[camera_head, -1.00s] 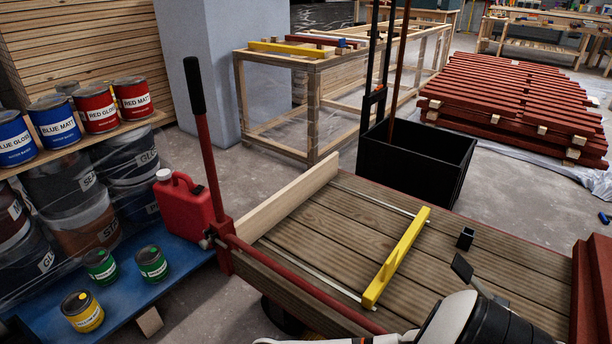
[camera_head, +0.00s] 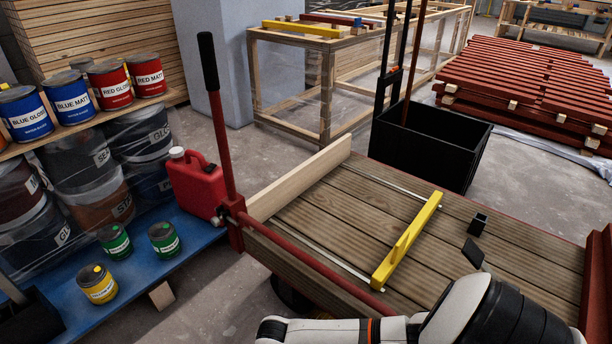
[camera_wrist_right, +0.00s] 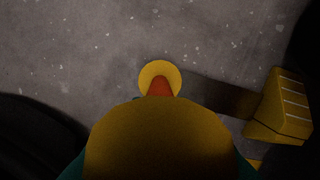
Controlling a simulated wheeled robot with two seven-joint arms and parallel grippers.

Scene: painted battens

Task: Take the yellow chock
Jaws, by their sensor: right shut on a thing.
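In the right wrist view the yellow chock (camera_wrist_right: 280,110) is a ridged yellow block low over the grey floor. A dark bar runs left from it to a round yellow knob (camera_wrist_right: 147,72). My right gripper (camera_wrist_right: 160,86) shows from behind as a rounded yellow body with an orange tip at the knob. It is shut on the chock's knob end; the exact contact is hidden. In the head view my right arm reaches left along the front of the plank deck (camera_head: 330,212), and its gripper is out of frame. My left gripper is not in view.
A red can (camera_head: 196,186) and small tins stand on a blue pallet (camera_head: 180,262). Dark round shapes flank the floor in the wrist view.

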